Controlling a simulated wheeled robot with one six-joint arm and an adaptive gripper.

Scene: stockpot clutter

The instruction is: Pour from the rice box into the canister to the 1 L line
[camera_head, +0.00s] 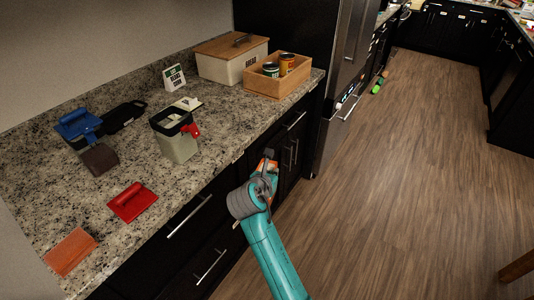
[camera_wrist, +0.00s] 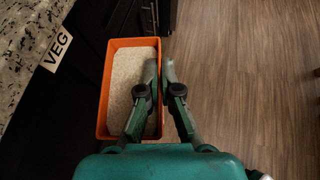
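The rice box (camera_wrist: 104,100) is an orange open-topped box holding white rice (camera_wrist: 126,82). In the wrist view my gripper (camera_wrist: 159,68) straddles its right wall, one finger inside and one outside, and looks closed on it. In the head view my gripper (camera_head: 266,168) is in front of the counter's drawers, and only a little orange of the box shows beside it. The likely canister (camera_head: 178,147) is a pale, squarish container with a dark rim and a red clip, upright on the counter to the left of my gripper. Its 1 L line cannot be read.
A VEG label (camera_wrist: 57,47) is at the counter's edge. Open floor lies right.

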